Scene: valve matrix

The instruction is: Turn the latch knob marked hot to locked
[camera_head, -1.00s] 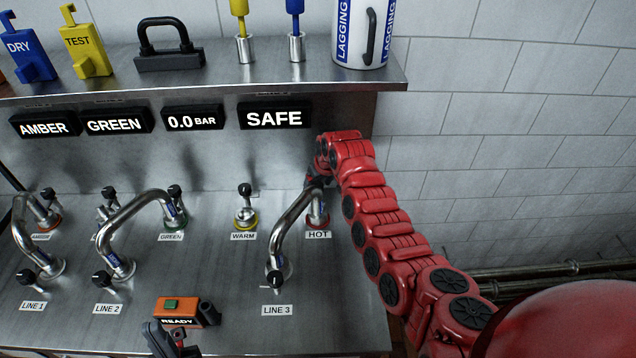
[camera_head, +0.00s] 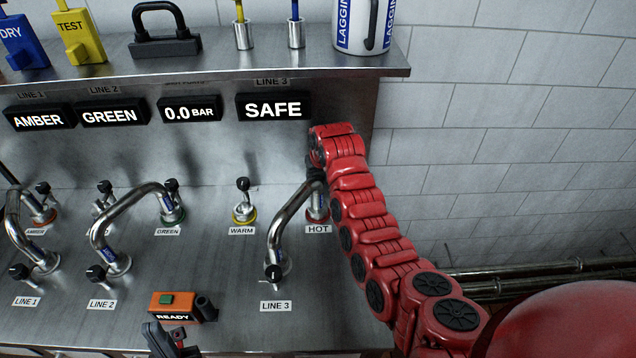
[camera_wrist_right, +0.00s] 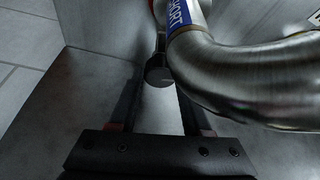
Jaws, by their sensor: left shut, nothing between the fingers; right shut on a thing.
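The hot latch knob's red collar (camera_head: 317,214) shows above the HOT label (camera_head: 318,230) at the right end of the steel panel, where the LINE 3 pipe ends. My right gripper (camera_head: 315,176) is at that knob, partly hidden by my red arm. In the right wrist view, the dark round knob head (camera_wrist_right: 159,74) sits between the fingers of my right gripper (camera_wrist_right: 158,85), shut on it. Whether the latch is locked cannot be told. My left gripper (camera_head: 170,338) is shut and empty at the bottom edge, below the orange READY box.
The bent LINE 3 pipe (camera_head: 284,218) passes close beside my right gripper. The warm knob (camera_head: 243,205) stands to its left. The SAFE display (camera_head: 273,107) and a shelf (camera_head: 200,75) are above. The orange READY box (camera_head: 174,305) is near my left gripper.

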